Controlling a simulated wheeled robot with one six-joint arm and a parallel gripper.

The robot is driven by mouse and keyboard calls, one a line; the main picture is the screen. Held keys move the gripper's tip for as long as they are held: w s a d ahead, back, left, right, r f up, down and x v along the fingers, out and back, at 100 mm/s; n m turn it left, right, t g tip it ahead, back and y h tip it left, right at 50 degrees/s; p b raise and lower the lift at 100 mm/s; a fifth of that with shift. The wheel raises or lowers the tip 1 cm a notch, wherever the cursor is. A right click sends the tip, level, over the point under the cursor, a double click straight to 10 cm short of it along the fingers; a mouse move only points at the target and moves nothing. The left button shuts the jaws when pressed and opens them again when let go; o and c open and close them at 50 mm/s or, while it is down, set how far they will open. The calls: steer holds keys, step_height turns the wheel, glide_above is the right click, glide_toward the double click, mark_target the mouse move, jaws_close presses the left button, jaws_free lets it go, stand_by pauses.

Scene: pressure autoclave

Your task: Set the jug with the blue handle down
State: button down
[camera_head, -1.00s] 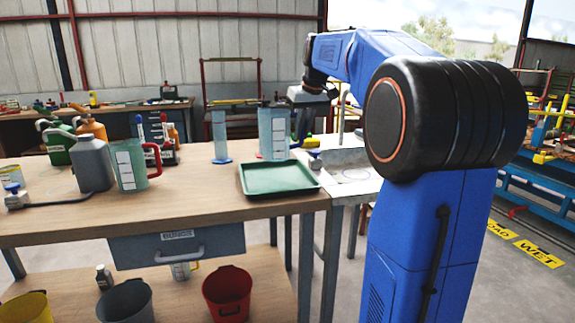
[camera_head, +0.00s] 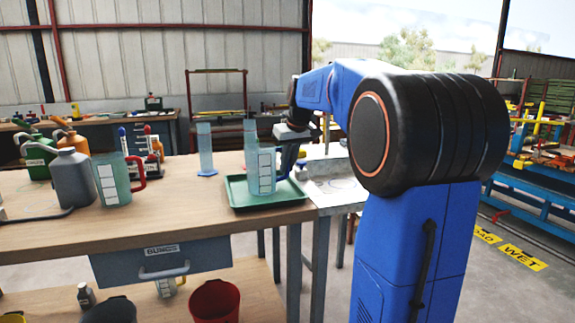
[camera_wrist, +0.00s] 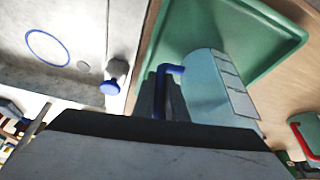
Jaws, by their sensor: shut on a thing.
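The jug with the blue handle (camera_head: 261,166) is a translucent blue-green jug with a white label, upright at the green tray (camera_head: 236,204). It also shows in the wrist view (camera_wrist: 205,85), over the tray floor. I cannot tell whether its base touches the tray. My gripper (camera_head: 294,136) is at the jug's right side. In the wrist view my gripper (camera_wrist: 158,95) is shut on the blue handle. The gripper's body hides part of the jug.
A similar jug with a red handle (camera_head: 112,180) stands left on the bench. A tall cylinder (camera_head: 205,150) stands behind the tray. A grey can (camera_head: 73,178) is further left. A metal surface (camera_head: 335,185) with a blue ring adjoins on the right. Bare wood lies in front.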

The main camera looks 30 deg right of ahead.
steer(key=c, duration=1.8)
jaws_free()
steer(key=shift+o, duration=0.2)
steer(key=v, duration=1.2)
steer(key=shift+r, duration=0.1)
steer(key=s+a+f, duration=1.8)
steer(key=s, duration=0.3)
steer(key=s+a+f+n, duration=0.1)
steer(key=s+a+f, duration=0.2)
steer(key=s+f, duration=0.6)
step_height(320, 180, down, 3)
steer(key=shift+s+f, duration=0.1)
steer(key=shift+s, duration=0.1)
steer(key=shift+a, duration=0.15)
